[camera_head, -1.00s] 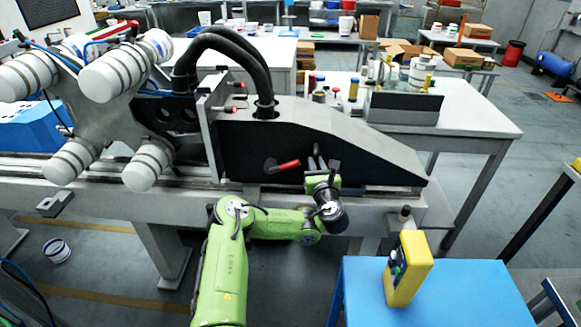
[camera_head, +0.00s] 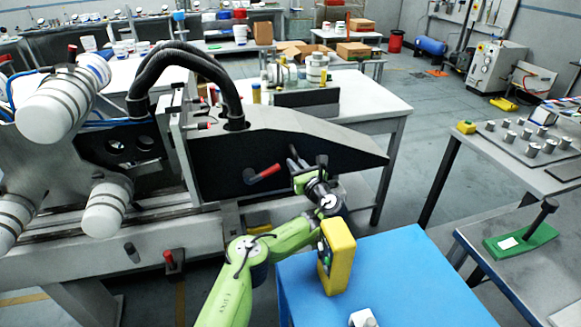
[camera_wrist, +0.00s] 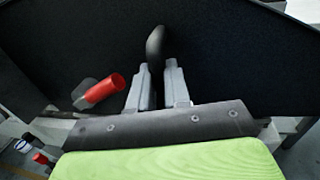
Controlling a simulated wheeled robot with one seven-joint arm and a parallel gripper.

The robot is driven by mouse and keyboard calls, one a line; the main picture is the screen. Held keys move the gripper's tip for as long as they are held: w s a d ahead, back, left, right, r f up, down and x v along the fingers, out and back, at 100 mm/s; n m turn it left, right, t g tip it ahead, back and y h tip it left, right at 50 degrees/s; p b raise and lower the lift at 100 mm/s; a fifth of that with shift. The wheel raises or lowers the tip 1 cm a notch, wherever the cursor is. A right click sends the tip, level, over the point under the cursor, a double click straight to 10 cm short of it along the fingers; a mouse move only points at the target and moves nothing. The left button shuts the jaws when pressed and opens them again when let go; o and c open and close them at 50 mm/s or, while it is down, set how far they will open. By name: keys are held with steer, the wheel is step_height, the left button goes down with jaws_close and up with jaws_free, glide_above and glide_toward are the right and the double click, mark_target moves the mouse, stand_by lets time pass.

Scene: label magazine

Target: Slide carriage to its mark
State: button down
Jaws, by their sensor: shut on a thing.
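The carriage (camera_head: 225,172) is a black-faced body with a grey sloping top, sitting on a long grey rail (camera_head: 120,222). Its pointed nose reaches out to the right. My gripper (camera_head: 298,158) is at its front face, with its two fingers on either side of a dark upright handle; in the wrist view my gripper (camera_wrist: 158,85) is shut on this handle (camera_wrist: 156,48). A red-tipped lever (camera_head: 263,173) stands out from the face left of the handle. It also shows in the wrist view (camera_wrist: 104,90). I cannot make out a mark clearly.
A blue table (camera_head: 400,280) with a yellow box (camera_head: 337,257) stands close to the right of my arm. White rolls (camera_head: 105,210) are at the carriage's left. A white table (camera_head: 370,98) stands behind. A knob with a red top (camera_head: 170,259) is on the rail's front.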

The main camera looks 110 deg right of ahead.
steer(key=shift+w+d+r, duration=0.35)
steer(key=shift+w+r, duration=0.1)
steer(key=shift+w, duration=0.1)
steer(key=c, duration=1.5)
jaws_free()
steer(key=o, duration=0.4)
steer(key=shift+d+f, duration=0.3)
steer(key=shift+d, duration=0.1)
steer(key=shift+c, duration=0.2)
steer(key=shift+a, duration=0.2)
steer(key=shift+s+r, duration=0.1)
steer(key=shift+r, duration=0.1)
step_height(320, 180, up, 10)
steer(key=shift+f+p, duration=0.15)
steer(key=shift+p, duration=0.75)
